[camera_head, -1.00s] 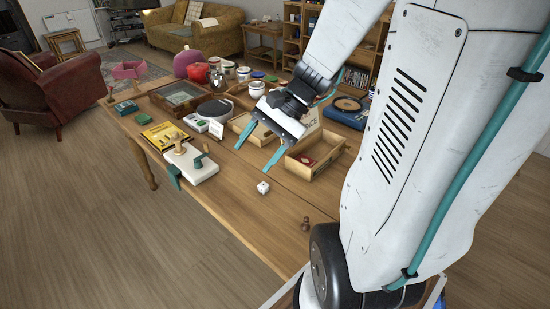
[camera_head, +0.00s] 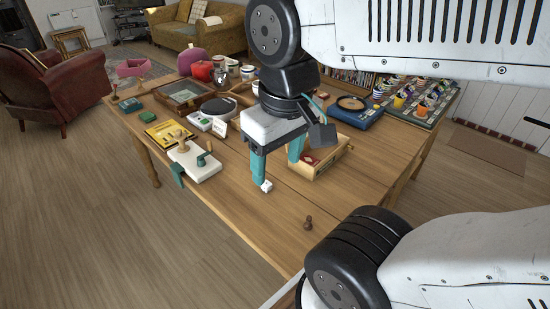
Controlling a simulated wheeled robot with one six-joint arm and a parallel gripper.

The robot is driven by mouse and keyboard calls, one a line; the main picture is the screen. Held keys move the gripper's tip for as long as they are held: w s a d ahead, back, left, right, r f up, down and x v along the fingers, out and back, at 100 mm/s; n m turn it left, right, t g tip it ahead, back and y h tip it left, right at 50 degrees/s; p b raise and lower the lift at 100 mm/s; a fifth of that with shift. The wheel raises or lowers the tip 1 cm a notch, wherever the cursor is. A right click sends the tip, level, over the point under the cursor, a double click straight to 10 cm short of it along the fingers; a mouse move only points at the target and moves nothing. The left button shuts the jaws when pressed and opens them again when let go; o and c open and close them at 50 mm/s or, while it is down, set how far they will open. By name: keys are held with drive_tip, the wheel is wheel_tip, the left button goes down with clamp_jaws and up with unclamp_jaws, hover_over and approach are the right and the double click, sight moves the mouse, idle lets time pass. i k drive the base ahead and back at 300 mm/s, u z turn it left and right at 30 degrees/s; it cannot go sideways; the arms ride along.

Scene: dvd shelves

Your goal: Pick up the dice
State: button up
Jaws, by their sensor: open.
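The dice (camera_head: 267,186) is a small white cube on the wooden table (camera_head: 235,215), near its front edge. My gripper (camera_head: 276,172) points down over the table with its two teal fingers apart. The nearer, left finger ends right at the dice in the picture and overlaps its top left. The other finger is farther back and to the right, in front of the wooden box. Nothing shows between the fingers. I cannot tell whether the finger touches the dice.
A wooden box (camera_head: 322,170) stands just behind and right of my gripper. A brown pawn-like piece (camera_head: 308,223) stands to the front right. A white block with a teal clamp (camera_head: 195,165) is to the left. The tabletop in front of the dice is clear.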

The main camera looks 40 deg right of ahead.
sight(266, 187)
drive_tip(key=k, duration=0.5)
drive_tip(key=u, duration=2.2)
drive_tip(key=i, duration=0.85)
drive_tip(key=z, duration=2.7)
